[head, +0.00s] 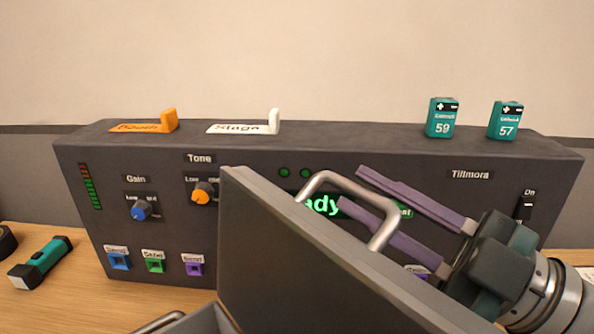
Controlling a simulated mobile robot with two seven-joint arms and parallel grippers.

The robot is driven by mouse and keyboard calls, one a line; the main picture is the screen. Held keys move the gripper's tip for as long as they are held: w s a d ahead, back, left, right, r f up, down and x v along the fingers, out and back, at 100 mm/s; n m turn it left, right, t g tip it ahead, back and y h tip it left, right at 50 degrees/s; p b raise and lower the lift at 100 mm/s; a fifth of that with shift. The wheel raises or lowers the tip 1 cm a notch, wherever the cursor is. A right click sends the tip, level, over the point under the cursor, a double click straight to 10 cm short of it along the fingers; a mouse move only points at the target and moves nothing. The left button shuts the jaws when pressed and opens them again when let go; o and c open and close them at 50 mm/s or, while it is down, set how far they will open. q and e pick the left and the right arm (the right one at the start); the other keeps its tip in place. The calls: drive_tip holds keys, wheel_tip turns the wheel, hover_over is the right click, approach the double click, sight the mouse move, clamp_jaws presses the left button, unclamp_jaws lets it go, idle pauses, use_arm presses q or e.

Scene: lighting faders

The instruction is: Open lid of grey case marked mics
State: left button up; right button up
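The lid (290,255) of a grey case is raised and tilted in the lower middle, with a light metal handle (385,232) on its face. The case body (205,320) shows only as a sliver at the bottom edge; its inside is mostly cut off. No "mics" mark is readable. My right gripper (348,187) comes in from the lower right. Its two purple fingers are apart, with a clear gap between them. They overlap the handle in the picture; I cannot tell whether they touch it. My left gripper is out of view.
A dark grey console (130,235) with knobs and a switch stands behind the lid. On it are an orange tag (145,127), a white tag (243,128) and two teal batteries (441,118) (505,121). A teal flashlight (42,262) lies on the wooden table at left.

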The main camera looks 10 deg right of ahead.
drive_tip(key=shift+x, duration=1.2)
drive_tip(key=shift+f, duration=0.1)
clamp_jaws()
idle(0.5)
